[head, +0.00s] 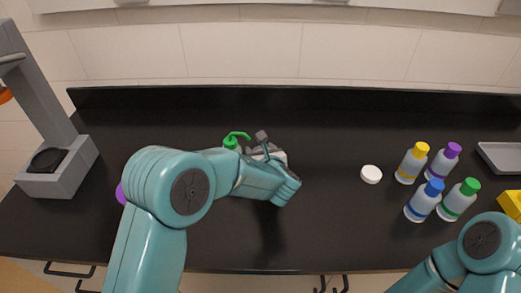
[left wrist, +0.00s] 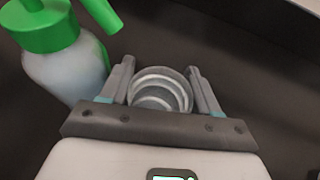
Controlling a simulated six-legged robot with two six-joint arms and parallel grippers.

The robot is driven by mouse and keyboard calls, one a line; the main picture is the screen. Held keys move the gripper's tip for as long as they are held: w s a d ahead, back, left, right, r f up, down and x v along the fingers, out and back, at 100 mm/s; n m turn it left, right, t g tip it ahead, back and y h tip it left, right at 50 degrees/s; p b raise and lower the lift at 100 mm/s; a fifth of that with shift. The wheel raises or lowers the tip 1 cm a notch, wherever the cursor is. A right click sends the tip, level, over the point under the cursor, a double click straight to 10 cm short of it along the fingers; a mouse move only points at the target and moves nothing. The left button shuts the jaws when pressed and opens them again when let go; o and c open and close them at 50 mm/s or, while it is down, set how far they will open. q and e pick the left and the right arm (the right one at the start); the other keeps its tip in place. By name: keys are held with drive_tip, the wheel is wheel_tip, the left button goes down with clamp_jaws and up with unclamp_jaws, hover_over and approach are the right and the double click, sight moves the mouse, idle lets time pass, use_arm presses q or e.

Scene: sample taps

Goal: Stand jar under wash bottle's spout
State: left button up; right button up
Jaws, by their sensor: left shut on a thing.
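The wash bottle has a green cap (head: 231,143) and a green spout (head: 239,134). In the left wrist view, its pale body (left wrist: 68,72) stands at the left, and its spout (left wrist: 101,12) slants toward the jar. The jar (left wrist: 160,92), round with a ringed top, sits between the fingers of my left gripper (left wrist: 158,88), which is shut on it. The jar is beside the bottle, with a gap between spout tip and jar in that view. In the head view, my left gripper (head: 259,143) is right of the spout; the jar is mostly hidden there. My right gripper is out of view.
Bottles with yellow (head: 421,149), purple (head: 453,149), blue (head: 434,187) and green (head: 470,186) caps stand right. A white disc (head: 371,174) lies left of them. A grey tray (head: 505,157) is far right, a grey stand (head: 60,175) far left.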

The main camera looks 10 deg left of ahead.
use_arm(q)
drive_tip(key=shift+s, duration=0.1)
drive_tip(key=shift+f+b, duration=0.1)
drive_tip(key=shift+b, duration=0.2)
drive_tip(key=o, duration=0.8)
drive_tip(key=shift+o, duration=0.4)
drive_tip(key=shift+s+r+p, duration=0.1)
drive_tip(key=shift+r+p, duration=0.25)
drive_tip(key=shift+p, duration=0.05)
drive_tip(key=b+v, duration=0.2)
drive_tip(key=v, duration=0.9)
drive_tip(key=shift+s+d, duration=0.25)
drive_tip(key=shift+s, duration=0.1)
drive_tip(key=shift+w+f, duration=0.1)
